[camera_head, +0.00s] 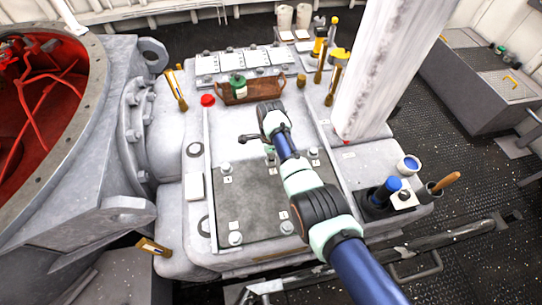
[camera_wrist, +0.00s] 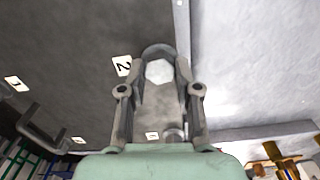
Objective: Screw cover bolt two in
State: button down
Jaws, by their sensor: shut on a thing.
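The dark grey cover plate (camera_head: 258,196) lies flat on the pale raised block. It also fills the left of the wrist view (camera_wrist: 70,45). Cover bolt two (camera_wrist: 159,72) has a pale hex head beside the label "2" (camera_wrist: 122,65), close to the plate's edge. My gripper (camera_wrist: 160,62) is shut on this bolt, with a finger on each side of the head. In the head view my gripper (camera_head: 269,149) is at the plate's far edge, partly hidden by my arm. The bolt's shank is hidden, so its depth cannot be told.
Other bolts stand at the plate's left (camera_head: 226,169), front (camera_head: 235,238) and right (camera_head: 313,153). A bent handle (camera_wrist: 42,128) rises from the plate. A white column (camera_head: 380,65) stands to the right.

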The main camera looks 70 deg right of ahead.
jog(key=m, duration=0.6)
jog(key=shift+d+r, duration=0.1)
jog(key=shift+r, duration=0.15)
jog(key=m, duration=0.7)
dwell(0.4)
jog(key=c, duration=0.8)
grip_release()
jog(key=shift+w, duration=0.1)
jog(key=shift+f, duration=0.1)
notch_tip(320, 180, up, 12)
